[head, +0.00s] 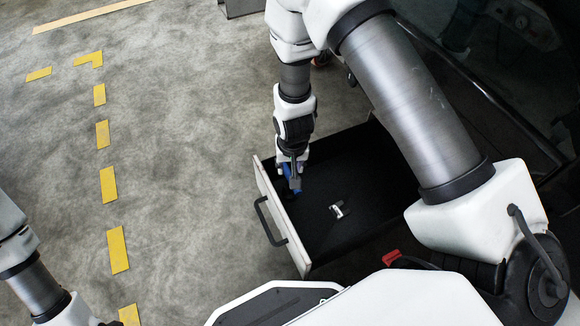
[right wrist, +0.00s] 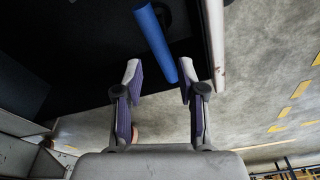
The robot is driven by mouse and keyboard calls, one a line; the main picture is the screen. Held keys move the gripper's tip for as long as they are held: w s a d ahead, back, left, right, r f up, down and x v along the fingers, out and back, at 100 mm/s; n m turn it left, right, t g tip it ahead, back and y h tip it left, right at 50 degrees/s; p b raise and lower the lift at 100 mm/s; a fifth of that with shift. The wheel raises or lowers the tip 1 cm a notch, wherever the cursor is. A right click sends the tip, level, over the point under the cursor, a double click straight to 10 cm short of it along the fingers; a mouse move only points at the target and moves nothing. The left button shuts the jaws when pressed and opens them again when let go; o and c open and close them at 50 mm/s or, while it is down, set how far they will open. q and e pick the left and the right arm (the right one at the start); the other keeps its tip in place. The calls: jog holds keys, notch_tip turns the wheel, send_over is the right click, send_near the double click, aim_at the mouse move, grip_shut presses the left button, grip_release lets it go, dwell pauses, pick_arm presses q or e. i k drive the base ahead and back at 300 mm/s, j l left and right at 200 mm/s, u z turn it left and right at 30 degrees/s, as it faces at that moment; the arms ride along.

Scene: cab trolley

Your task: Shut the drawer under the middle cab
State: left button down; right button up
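The drawer (head: 276,213) is pulled open, with a pale front panel, a dark handle (head: 268,221) on its outer side and a black interior. My right gripper (head: 291,184) is over the drawer's inside, close behind the front panel. In the right wrist view its fingers (right wrist: 160,75) are apart. A blue rod (right wrist: 154,40) shows between and beyond the fingertips, nearer the right one; I cannot tell whether they touch. The front panel's edge (right wrist: 214,45) is just to the right there. My left arm enters at lower left; its gripper is not visible.
A small silver-and-black object (head: 339,209) lies on the drawer floor. The grey floor with yellow dashes (head: 108,185) is clear in front of the drawer. A dark glossy cab surface (head: 440,45) stands at upper right. The cab above the drawer is largely hidden by my right arm.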

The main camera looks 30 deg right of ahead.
aim_at(361, 166)
jog(key=k+j+u, duration=0.35)
jog(key=k+j, duration=0.35)
jog(key=k, duration=0.1)
